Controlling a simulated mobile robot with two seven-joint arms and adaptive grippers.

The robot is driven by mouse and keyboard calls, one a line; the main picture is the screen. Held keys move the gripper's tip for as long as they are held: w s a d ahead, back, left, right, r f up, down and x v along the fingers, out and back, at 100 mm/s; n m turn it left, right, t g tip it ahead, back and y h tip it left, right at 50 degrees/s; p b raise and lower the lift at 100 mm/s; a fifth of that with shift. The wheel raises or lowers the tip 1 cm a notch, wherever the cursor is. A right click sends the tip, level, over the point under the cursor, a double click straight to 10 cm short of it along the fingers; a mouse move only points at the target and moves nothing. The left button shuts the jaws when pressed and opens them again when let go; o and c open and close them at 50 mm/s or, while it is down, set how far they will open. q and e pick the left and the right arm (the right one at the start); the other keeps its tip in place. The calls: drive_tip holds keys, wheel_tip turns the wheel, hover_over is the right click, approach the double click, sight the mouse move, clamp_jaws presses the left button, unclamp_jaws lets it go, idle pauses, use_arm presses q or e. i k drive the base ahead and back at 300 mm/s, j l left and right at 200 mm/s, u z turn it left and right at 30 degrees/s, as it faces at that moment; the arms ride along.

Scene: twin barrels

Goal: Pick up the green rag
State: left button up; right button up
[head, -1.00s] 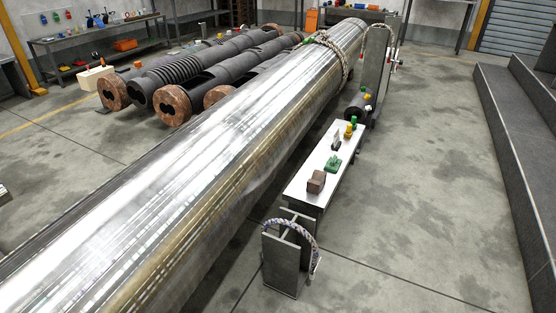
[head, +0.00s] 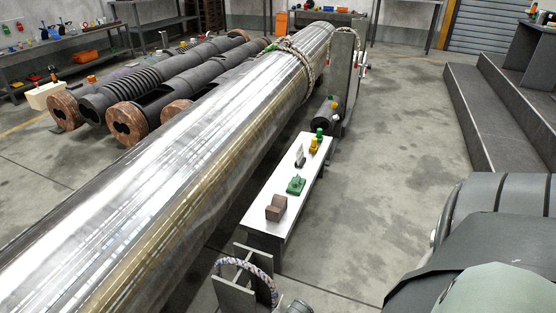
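A small folded green thing, which looks like the green rag (head: 296,185), lies on the white top of a long narrow bench (head: 262,217) right of the big metal cylinder. It lies between a brown block (head: 275,207) on the near side and a small dark upright item (head: 300,156) on the far side. Nothing covers it. Large grey parts at the lower right look like my own right arm; no fingers show there. I see no left gripper, and nothing is touching the rag.
The long shiny cylinder (head: 170,165) runs diagonally along the bench's left side. A metal stand with a rope loop (head: 245,265) is at the bench's near end. Yellow (head: 314,145) and green (head: 319,133) items stand farther along. Open floor (head: 385,170) lies to the right, before dark steps (head: 500,110).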

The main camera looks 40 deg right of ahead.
sight(295, 186)
drive_tip(key=l+u, duration=0.45)
drive_tip(key=l, duration=0.7)
drive_tip(key=l+u, duration=0.1)
drive_tip(key=l, duration=0.45)
drive_tip(key=k+l+u, duration=0.1)
drive_tip(key=l, duration=1.05)
drive_tip(key=k+l, duration=0.15)
drive_tip(key=l, duration=0.95)
drive_tip(key=k+l, duration=0.15)
drive_tip(key=l, duration=0.35)
drive_tip(key=i, duration=0.5)
